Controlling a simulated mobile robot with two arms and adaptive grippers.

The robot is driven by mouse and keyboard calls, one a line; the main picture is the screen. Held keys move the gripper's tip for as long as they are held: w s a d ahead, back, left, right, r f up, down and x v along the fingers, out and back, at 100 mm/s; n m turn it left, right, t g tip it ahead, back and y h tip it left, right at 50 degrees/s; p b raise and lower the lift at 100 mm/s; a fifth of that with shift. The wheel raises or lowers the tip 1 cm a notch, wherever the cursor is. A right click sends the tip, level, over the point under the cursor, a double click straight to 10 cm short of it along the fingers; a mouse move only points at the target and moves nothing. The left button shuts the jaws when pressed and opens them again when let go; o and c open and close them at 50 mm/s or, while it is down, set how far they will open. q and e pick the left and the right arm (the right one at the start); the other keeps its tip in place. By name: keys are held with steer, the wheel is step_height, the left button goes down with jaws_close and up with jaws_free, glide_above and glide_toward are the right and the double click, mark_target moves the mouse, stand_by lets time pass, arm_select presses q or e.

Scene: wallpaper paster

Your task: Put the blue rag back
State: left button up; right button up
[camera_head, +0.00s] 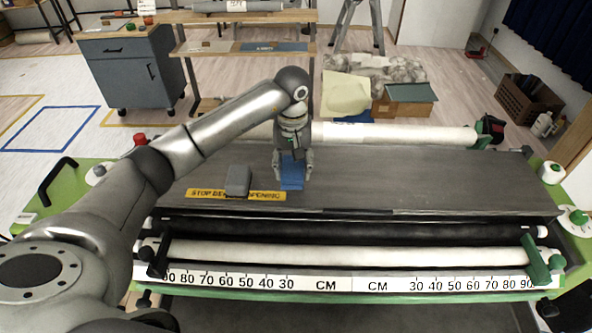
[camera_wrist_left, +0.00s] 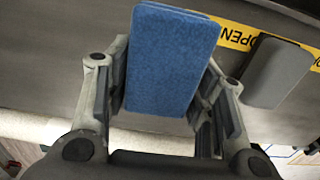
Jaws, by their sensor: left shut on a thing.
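The blue rag (camera_head: 291,172) is a flat, folded-looking blue pad at my left gripper, over the dark top of the pasting machine. My left gripper (camera_head: 292,176) points down and is shut on the rag. In the left wrist view the rag (camera_wrist_left: 170,62) sits between the two fingers of the gripper (camera_wrist_left: 165,100). Whether the rag touches the dark surface is hard to tell. A grey block (camera_head: 238,180) lies to the left of the rag, by the yellow warning strip (camera_head: 207,193). It also shows in the left wrist view (camera_wrist_left: 277,73). My right gripper is not in view.
The dark machine top (camera_head: 420,175) is bare to the right. White rollers (camera_head: 400,133) run along its back and front, with a centimetre scale (camera_head: 350,284) at the front edge. Behind stand a grey cabinet (camera_head: 130,80), a wooden shelf (camera_head: 245,48) and a brown crate (camera_head: 528,100).

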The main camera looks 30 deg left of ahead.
mark_target(296, 175)
arm_select(q)
steer(key=shift+w+d+f, duration=0.15)
steer(key=shift+w+f, duration=0.25)
steer(key=shift+f, duration=0.15)
steer(key=f, duration=0.1)
steer(key=f+p, duration=0.1)
steer(key=f, duration=0.1)
steer(key=shift+w, duration=0.2)
steer(key=shift+f+b, duration=0.25)
steer(key=shift+b, duration=0.15)
steer(key=o, duration=1)
steer(key=shift+o, duration=0.2)
